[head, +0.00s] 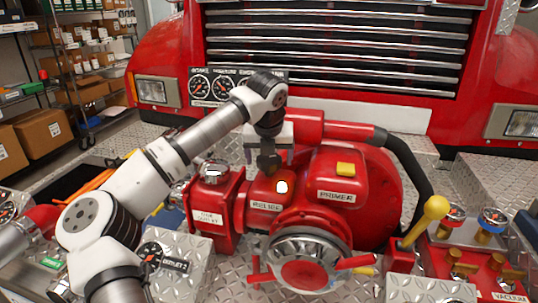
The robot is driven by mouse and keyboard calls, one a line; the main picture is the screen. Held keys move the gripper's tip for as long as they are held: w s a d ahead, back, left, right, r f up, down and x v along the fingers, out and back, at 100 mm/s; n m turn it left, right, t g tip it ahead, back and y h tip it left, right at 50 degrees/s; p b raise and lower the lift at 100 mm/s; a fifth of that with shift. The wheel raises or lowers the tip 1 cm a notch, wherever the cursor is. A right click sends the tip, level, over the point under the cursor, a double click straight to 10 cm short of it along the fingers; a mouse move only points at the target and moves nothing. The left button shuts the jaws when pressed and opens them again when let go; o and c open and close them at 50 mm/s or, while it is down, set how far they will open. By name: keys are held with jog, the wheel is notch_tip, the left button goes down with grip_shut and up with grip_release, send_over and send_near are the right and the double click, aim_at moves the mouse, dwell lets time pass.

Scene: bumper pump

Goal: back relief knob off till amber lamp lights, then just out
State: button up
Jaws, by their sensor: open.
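The red bumper pump (336,170) stands in the middle of the head view. Its "RELIEF" label (266,206) is on the front left of the red housing. A small lamp (282,187) just right of and above that label glows bright whitish-yellow with an amber rim. My gripper (268,157) points down over the housing above the label, with its fingers open. A dark shape at the fingertips may be the relief knob or the fingers; I cannot tell which, nor whether they touch.
A yellow-knobbed lever (434,208) and black hose (407,160) stand farther right. A chrome-capped red outlet (213,200) is close on the left. Gauges (211,86) are behind my arm.

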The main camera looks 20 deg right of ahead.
jog(key=c, duration=1)
jog(key=shift+o, duration=0.2)
jog(key=shift+f+m+b, duration=0.15)
jog(key=shift+m+b, duration=0.25)
jog(key=shift+b, duration=0.1)
jog(key=shift+m+h, duration=0.3)
jog(key=shift+m, duration=0.2)
jog(key=o, duration=1)
jog(key=shift+c, duration=0.2)
jog(key=shift+r, duration=0.2)
jog(key=b+v, duration=0.2)
jog(key=v, duration=1.1)
jog(key=shift+r+b, duration=0.35)
jog(key=shift+r, duration=0.05)
